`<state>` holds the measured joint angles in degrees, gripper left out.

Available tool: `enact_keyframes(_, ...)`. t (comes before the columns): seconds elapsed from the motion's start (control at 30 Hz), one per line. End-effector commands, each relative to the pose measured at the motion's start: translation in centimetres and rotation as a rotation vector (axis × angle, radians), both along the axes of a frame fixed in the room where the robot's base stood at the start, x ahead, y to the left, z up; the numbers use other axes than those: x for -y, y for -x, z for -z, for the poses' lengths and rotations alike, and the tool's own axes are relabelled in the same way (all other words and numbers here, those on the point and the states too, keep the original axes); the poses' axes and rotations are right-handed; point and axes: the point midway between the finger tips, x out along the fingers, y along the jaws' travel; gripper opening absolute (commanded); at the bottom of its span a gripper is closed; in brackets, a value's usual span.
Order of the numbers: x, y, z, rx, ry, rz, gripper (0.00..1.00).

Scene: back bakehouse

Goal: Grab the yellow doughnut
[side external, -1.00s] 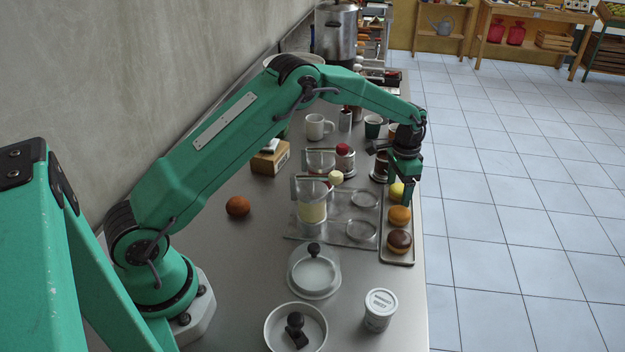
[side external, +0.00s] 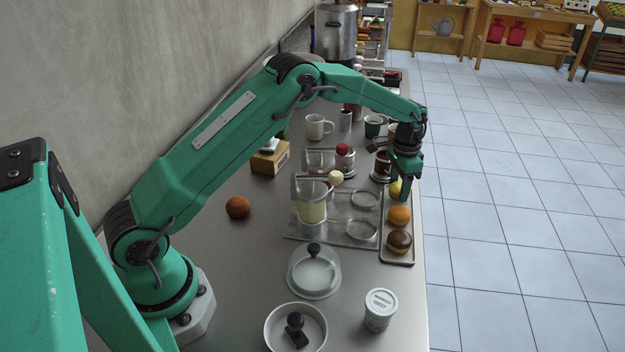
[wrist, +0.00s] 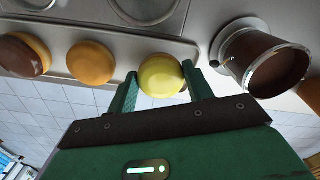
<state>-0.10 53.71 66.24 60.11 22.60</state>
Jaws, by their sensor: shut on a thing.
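The yellow doughnut (wrist: 161,76) sits between the two green fingers of my gripper (wrist: 160,84) in the wrist view. My gripper is shut on it, one finger at each side. In the side view the yellow doughnut (side external: 394,190) is partly hidden behind the fingers of my gripper (side external: 402,192). It is at the far end of a narrow metal tray (side external: 411,258); I cannot tell whether it still touches the tray.
An orange-glazed doughnut (side external: 399,215) and a chocolate one (side external: 398,241) lie in a row on the same tray. A dark-filled jar (wrist: 275,68) stands close beside my gripper. A metal rack with rings (side external: 345,240) is left of the tray.

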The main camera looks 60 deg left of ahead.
Motion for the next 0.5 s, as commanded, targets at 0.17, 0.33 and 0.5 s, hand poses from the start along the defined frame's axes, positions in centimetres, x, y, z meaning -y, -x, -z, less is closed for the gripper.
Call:
enact_keyframes(0.17, 0.0, -0.1, -1.9, 0.004, 0.001, 0.0, 0.38)
enact_keyframes(0.33, 0.7, 0.3, -4.1, 0.002, 0.0, 0.003, 0.38)
enact_keyframes(0.5, 3.2, 1.8, -5.7, 0.002, 0.0, 0.004, 0.38)
